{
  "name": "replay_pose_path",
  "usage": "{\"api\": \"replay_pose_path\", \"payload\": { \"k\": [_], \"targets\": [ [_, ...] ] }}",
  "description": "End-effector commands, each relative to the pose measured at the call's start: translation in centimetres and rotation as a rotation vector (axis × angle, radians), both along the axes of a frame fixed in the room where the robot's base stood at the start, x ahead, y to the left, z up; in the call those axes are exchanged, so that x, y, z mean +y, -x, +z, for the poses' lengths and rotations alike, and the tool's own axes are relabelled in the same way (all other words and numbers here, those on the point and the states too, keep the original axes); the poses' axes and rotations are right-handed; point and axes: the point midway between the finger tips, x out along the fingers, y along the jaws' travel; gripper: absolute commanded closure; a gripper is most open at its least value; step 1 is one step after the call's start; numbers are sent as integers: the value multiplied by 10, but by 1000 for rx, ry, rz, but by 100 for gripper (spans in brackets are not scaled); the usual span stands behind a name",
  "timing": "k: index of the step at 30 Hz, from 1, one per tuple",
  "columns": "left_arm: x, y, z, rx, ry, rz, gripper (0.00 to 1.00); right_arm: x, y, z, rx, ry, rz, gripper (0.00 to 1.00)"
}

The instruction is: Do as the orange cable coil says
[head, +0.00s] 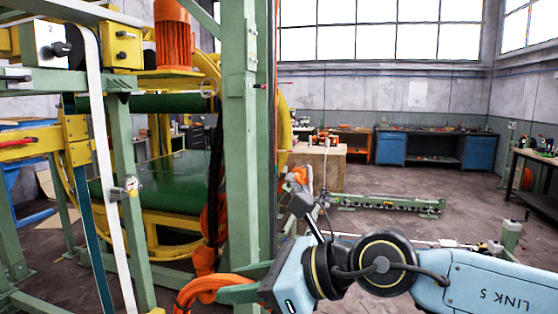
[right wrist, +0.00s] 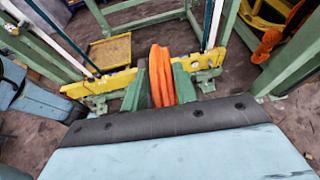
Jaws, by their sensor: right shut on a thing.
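An orange cable coil (head: 204,288) is at the bottom of the head view, in the jaws of my right gripper (head: 236,283). In the right wrist view the coil (right wrist: 160,75) stands as several orange strands between the two green fingers of the gripper (right wrist: 158,82). The gripper is shut on it. The lower part of the coil is cut off by the head view's bottom edge. No writing on the coil can be read. My left gripper is not seen.
A green post (head: 238,130) stands just behind my right gripper. More orange cable (head: 214,215) hangs beside it. The ring inverter's yellow ring (head: 284,125) and green belt (head: 165,175) lie behind. A low green conveyor (head: 390,204) and blue workbench (head: 391,148) stand farther right, with open floor between.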

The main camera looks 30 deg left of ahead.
Motion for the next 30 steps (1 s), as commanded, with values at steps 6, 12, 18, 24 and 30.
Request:
{"api": "replay_pose_path", "payload": {
  "k": [6,12,18,24,30],
  "targets": [
    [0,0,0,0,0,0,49,1,0,2,-1,-6,-1,100],
    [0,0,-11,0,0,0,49,1,0,-8,-1,-6,-1,100],
    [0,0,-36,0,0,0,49,1,0,-34,-1,-6,-1,100],
    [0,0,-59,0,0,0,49,0,0,-56,-1,-6,-1,100],
    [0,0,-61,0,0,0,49,1,0,-58,-1,-7,-1,100]
  ]
}}
